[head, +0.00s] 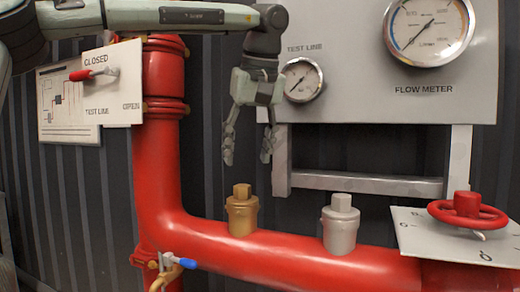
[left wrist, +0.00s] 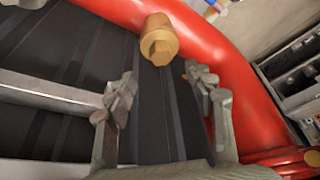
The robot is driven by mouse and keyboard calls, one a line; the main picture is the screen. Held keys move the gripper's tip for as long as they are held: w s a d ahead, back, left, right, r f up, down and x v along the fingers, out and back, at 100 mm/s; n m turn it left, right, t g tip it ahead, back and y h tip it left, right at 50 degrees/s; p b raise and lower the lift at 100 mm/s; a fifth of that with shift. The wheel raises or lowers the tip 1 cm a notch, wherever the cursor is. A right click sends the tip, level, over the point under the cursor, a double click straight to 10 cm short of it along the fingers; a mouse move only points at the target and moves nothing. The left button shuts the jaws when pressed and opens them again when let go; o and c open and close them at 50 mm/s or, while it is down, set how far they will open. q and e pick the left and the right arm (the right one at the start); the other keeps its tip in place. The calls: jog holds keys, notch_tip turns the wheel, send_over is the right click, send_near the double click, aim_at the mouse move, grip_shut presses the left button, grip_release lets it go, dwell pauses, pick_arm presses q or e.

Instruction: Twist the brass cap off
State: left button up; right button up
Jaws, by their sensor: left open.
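The brass cap (head: 242,210) stands upright on the horizontal red pipe, with a smaller brass knob on its top. My left gripper (head: 246,158) hangs fingers-down above the cap, open and empty, with a clear gap between the fingertips and the cap. In the left wrist view the brass cap (left wrist: 159,40) shows near the top middle, beyond the two spread fingers (left wrist: 158,85). Nothing is between the fingers. My right gripper is in neither view.
A similar grey cap (head: 341,224) stands on the red pipe (head: 290,258) to the right. A red handwheel (head: 467,212) is at far right, and a blue-handled valve (head: 172,262) is at lower left. A grey frame (head: 366,184) and gauge panel (head: 350,60) stand behind the gripper.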

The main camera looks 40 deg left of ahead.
aim_at(243, 186)
pick_arm(q)
jog(key=x, duration=0.7)
jog(key=shift+s+a+f, duration=0.1)
jog(key=shift+f, duration=0.15)
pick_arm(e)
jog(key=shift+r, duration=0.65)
